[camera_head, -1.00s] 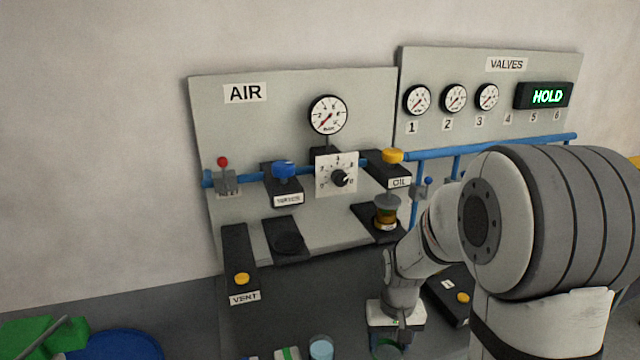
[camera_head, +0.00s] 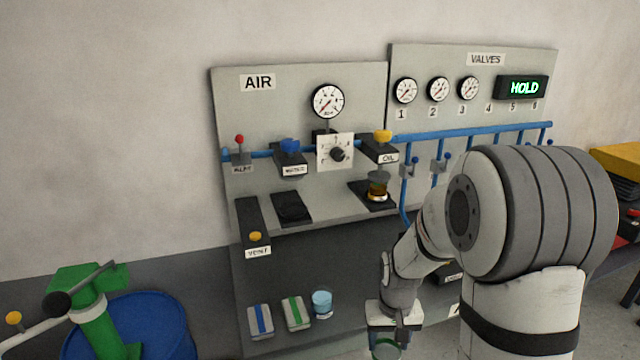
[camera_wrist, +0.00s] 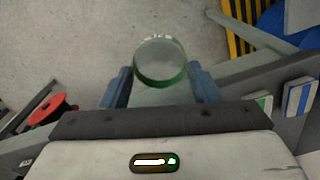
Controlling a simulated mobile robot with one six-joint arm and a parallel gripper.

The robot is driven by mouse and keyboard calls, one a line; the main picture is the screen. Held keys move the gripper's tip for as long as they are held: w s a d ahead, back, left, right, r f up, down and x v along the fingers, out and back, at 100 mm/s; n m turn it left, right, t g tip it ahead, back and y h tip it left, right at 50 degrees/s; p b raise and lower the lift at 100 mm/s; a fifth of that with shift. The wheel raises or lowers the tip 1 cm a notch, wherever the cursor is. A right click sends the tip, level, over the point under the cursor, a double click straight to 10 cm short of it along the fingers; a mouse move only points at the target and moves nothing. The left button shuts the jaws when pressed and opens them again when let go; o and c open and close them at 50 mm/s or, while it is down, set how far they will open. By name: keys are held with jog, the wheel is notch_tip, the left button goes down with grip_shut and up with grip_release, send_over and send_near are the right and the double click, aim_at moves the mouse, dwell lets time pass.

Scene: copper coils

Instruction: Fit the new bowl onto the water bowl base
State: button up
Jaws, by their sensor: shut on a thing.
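A clear bowl with a green rim (camera_wrist: 160,62) is held between the two fingers of my gripper (camera_wrist: 160,88) in the wrist view. In the head view my gripper (camera_head: 392,338) is low, in front of the bench, and the bowl (camera_head: 387,349) shows partly at the bottom edge. The water bowl base (camera_head: 288,150) appears to be the black block with a blue knob and a blurred label on the AIR panel. No bowl hangs under it. A black plate (camera_head: 291,208) lies empty on the ledge below it.
A bowl of amber liquid (camera_head: 377,188) is under the OIL block (camera_head: 381,150). A cup of blue liquid (camera_head: 322,302) and two striped packets (camera_head: 296,313) are on the lower surface. A blue drum (camera_head: 155,325) with a green pump stands left.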

jog(key=w+f, duration=0.6)
jog(key=f, duration=0.3)
jog(key=shift+f, duration=0.4)
jog(key=shift+d, duration=0.15)
